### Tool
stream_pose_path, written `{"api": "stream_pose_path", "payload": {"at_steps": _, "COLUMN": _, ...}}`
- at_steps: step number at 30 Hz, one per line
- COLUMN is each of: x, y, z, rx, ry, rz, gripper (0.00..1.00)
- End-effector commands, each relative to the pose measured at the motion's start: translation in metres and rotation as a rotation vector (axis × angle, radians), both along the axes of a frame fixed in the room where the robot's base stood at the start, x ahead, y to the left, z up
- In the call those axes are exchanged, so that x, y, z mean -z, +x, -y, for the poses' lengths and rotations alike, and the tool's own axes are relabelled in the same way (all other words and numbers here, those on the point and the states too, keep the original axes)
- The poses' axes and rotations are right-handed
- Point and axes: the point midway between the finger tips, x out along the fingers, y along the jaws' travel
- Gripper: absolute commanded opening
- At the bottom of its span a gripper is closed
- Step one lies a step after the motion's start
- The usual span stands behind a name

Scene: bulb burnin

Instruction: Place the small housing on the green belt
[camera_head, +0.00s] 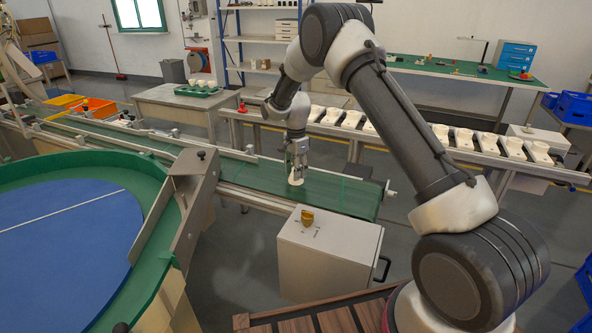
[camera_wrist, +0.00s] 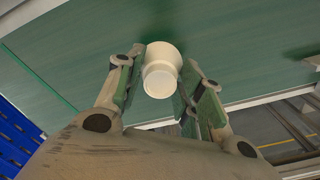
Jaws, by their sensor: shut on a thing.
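The small housing (camera_wrist: 160,68) is a cream-white, cup-like piece held between the two fingers of my gripper (camera_wrist: 158,88) in the wrist view. My gripper (camera_head: 297,172) points down over the green belt (camera_head: 340,191) in the head view, and the housing (camera_head: 296,181) shows at its fingertips. The housing is at or just above the belt surface; I cannot tell whether it touches. The belt (camera_wrist: 90,45) fills most of the wrist view behind the housing.
A grey box (camera_head: 330,255) with a yellow knob stands in front of the belt. A round blue table (camera_head: 60,230) with a green rim is at left. Behind the belt, a long rail (camera_head: 400,140) carries several white pieces. The belt's right end is clear.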

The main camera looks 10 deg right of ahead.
Motion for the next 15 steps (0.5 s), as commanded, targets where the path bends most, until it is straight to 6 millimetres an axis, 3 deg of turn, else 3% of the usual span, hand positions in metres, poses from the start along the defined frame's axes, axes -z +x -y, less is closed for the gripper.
{"api": "stream_pose_path", "payload": {"at_steps": 1, "x": 0.0014, "y": -0.0001, "z": 0.0000, "rx": 0.000, "ry": 0.000, "rz": -0.001, "gripper": 0.39}}
{"api": "stream_pose_path", "payload": {"at_steps": 4, "x": 0.0009, "y": -0.0001, "z": 0.0000, "rx": 0.000, "ry": 0.000, "rz": 0.000, "gripper": 0.57}}
{"api": "stream_pose_path", "payload": {"at_steps": 5, "x": 0.0009, "y": -0.0001, "z": 0.0000, "rx": 0.000, "ry": 0.000, "rz": 0.000, "gripper": 0.59}}
{"api": "stream_pose_path", "payload": {"at_steps": 15, "x": -0.0021, "y": 0.0001, "z": 0.0000, "rx": 0.000, "ry": 0.000, "rz": 0.001, "gripper": 0.59}}
